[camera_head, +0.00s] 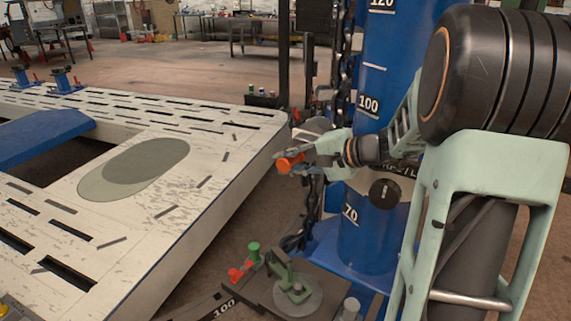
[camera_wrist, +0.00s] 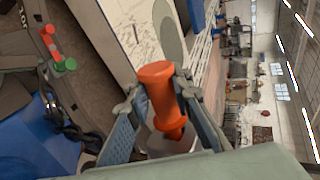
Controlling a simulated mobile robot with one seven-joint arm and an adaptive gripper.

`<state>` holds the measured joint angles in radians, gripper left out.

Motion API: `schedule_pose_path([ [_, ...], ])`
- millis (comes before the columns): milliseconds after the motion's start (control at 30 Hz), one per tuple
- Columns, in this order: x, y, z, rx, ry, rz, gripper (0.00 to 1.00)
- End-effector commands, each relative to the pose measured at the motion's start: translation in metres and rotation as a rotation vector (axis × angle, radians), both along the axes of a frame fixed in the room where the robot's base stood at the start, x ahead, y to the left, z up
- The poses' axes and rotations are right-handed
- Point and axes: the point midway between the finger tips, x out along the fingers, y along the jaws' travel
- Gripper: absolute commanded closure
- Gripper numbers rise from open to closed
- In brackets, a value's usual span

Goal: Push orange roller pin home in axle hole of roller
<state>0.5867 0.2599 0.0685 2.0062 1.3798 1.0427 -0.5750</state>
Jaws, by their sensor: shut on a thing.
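The orange roller pin (camera_head: 287,163) is in my gripper (camera_head: 296,157), up in the air between the bench's right edge and the blue column. In the wrist view the pin (camera_wrist: 157,88) stands between the two fingers of my gripper (camera_wrist: 160,96), its wide head towards the bench and its narrower dark-orange end towards the palm. Both fingers are closed on it. I cannot make out the roller or its axle hole for certain in either view. The pin appears clear of the bench.
The pale slotted frame bench (camera_head: 225,165) fills the left. The blue numbered column (camera_head: 372,235) and a black chain (camera_head: 300,232) stand close to the gripper. Below is a fixture with a green post (camera_head: 254,251) and a red pin (camera_head: 237,274). The bench's near top is largely clear.

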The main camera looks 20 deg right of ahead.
Motion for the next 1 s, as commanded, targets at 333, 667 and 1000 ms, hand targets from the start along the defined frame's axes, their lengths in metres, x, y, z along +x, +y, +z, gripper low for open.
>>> schedule_pose_path([
  [333,0.002,-0.002,0.001,-0.001,-0.002,-0.001,0.60],
  [667,0.002,-0.003,0.000,-0.002,-0.001,-0.002,0.60],
  [1000,-0.021,0.023,0.001,-0.001,-0.001,0.000,0.60],
])
